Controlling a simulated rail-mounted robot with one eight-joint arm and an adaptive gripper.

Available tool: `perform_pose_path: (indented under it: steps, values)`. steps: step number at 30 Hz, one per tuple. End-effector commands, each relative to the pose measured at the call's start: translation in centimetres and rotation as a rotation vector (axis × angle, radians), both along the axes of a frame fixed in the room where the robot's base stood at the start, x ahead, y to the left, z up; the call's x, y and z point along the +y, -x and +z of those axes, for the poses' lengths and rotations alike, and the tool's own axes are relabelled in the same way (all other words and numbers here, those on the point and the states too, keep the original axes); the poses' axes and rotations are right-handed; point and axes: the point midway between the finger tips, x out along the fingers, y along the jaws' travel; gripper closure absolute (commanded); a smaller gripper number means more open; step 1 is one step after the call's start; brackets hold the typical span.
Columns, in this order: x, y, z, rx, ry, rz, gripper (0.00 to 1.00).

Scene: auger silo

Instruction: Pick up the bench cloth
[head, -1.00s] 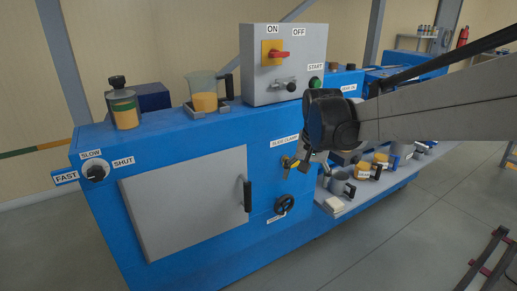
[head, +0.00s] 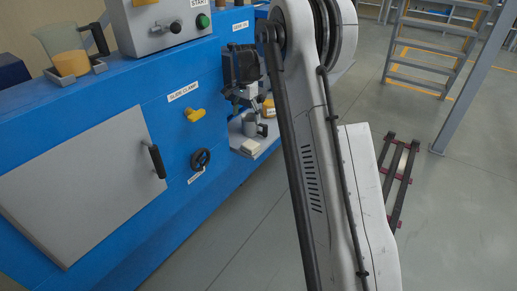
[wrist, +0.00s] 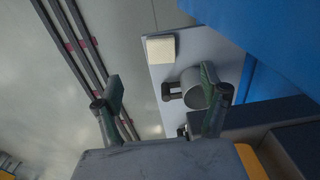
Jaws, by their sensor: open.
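A folded cream cloth (head: 251,146), which I take to be the bench cloth, lies on the near end of the low grey shelf (head: 266,150) beside the blue machine. The cloth (wrist: 161,48) also shows in the wrist view, flat near the shelf edge, ahead of my fingertips. My gripper (head: 243,110) is above the shelf, over the grey mug (head: 249,125). In the wrist view my gripper (wrist: 160,85) has its fingers wide apart with nothing between them. The right finger partly covers the mug (wrist: 190,88).
The blue machine (head: 150,95) stands close along the shelf, with a yellow clamp handle (head: 195,115) and a black knob (head: 200,158). A yellow-filled jar (head: 269,108) stands farther along the shelf. Open floor (head: 240,235) lies in front.

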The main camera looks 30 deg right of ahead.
Motion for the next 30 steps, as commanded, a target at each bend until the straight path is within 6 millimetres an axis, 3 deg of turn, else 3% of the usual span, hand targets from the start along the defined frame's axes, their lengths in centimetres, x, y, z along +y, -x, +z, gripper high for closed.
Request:
perform_pose_path:
  steps: [3,7,11,24,30]
  values:
    - [-0.2,-1.5,-2.1,0.015,-0.005,-0.038,0.24]
    - [-0.3,-2.1,-3.1,0.022,-0.008,-0.061,0.24]
    - [-0.4,-2.3,-4.0,0.026,-0.008,-0.068,0.24]
    - [-0.5,-2.2,-11.0,0.024,-0.008,-0.067,0.24]
    - [-0.5,-2.2,-12.0,0.024,-0.008,-0.067,0.24]
